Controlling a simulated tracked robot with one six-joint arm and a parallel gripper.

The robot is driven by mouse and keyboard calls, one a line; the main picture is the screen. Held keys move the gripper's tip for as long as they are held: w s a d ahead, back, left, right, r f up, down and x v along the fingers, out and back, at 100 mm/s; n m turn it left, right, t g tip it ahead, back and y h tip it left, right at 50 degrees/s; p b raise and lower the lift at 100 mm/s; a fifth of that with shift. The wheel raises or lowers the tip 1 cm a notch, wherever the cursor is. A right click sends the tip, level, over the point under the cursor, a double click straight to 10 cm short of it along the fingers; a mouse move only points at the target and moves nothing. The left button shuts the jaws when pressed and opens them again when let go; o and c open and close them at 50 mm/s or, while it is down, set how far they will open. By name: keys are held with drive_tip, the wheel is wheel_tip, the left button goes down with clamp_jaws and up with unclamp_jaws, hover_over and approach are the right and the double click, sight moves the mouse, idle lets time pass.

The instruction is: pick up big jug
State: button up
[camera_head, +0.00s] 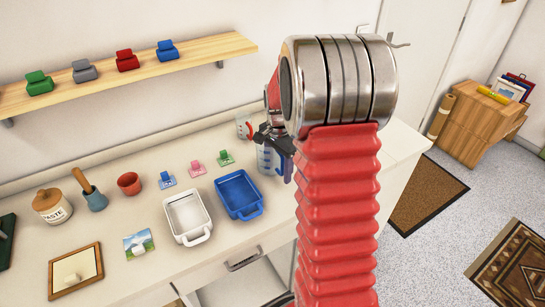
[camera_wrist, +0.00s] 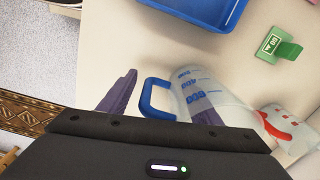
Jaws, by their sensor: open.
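The big jug (camera_head: 264,160) is clear with blue markings and a blue handle, and stands on the counter, partly hidden by my arm. In the wrist view the big jug (camera_wrist: 196,88) shows its blue handle between my two fingers. My gripper (camera_head: 286,170) is at the jug's handle side in the head view. In the wrist view my gripper (camera_wrist: 163,105) is open, one finger left of the handle, the other overlapping the clear jug body. I cannot tell whether that finger is inside the jug or behind its wall. Contact is not clear.
A smaller clear jug with red markings (camera_head: 243,125) stands close behind the big jug. A blue tray (camera_head: 239,195) and a white tray (camera_head: 188,218) lie to the left. A green tag (camera_head: 225,158) is nearby. The counter's right end is clear.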

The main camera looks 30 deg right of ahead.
drive_tip(key=shift+c, duration=0.4)
clamp_jaws()
idle(0.5)
wheel_tip(320, 180, up, 10)
drive_tip(key=shift+r, duration=0.1)
idle(0.6)
idle(0.4)
